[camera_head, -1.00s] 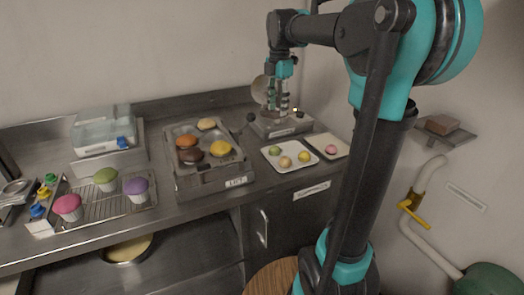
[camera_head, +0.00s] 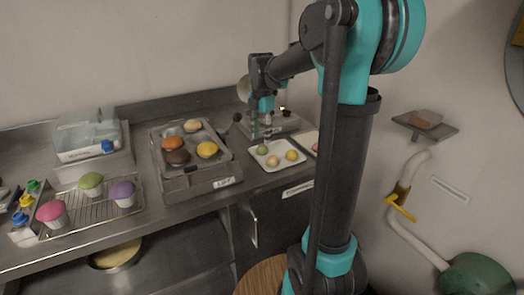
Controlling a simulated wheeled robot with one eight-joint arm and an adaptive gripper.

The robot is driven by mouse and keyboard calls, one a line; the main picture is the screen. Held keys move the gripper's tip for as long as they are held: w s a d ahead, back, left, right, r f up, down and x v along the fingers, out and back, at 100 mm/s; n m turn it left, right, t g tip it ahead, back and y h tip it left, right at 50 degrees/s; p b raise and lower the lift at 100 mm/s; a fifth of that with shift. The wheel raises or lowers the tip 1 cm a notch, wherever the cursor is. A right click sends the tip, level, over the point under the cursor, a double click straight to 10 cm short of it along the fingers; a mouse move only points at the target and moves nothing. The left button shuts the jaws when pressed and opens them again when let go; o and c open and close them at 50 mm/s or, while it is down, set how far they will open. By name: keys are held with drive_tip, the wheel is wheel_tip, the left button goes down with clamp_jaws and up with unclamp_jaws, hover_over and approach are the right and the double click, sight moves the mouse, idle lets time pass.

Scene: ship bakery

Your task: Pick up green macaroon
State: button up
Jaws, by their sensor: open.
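The green macaroon (camera_head: 262,150) lies at the back left of a white tray (camera_head: 279,168) on the steel counter. Two yellowish macaroons, one paler (camera_head: 272,161) and one yellow (camera_head: 292,155), share the tray. My gripper (camera_head: 262,133) is open and points down, its fingertips just above the green macaroon in the picture. I cannot tell the exact gap between them. Nothing shows between the fingers.
A second white tray (camera_head: 307,140) to the right is mostly hidden by my arm. A metal tray of buns (camera_head: 200,185) stands to the left. Behind my gripper is a scale-like device (camera_head: 284,124). Cupcakes stand on a wire rack (camera_head: 85,217) farther left.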

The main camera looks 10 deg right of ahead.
wheel_tip(320, 180, down, 5)
drive_tip(key=shift+d, duration=0.1)
drive_tip(key=shift+c, duration=0.4)
drive_tip(key=c, duration=0.4)
drive_tip(key=shift+r, duration=0.15)
wheel_tip(320, 180, up, 20)
drive_tip(key=shift+f, duration=0.1)
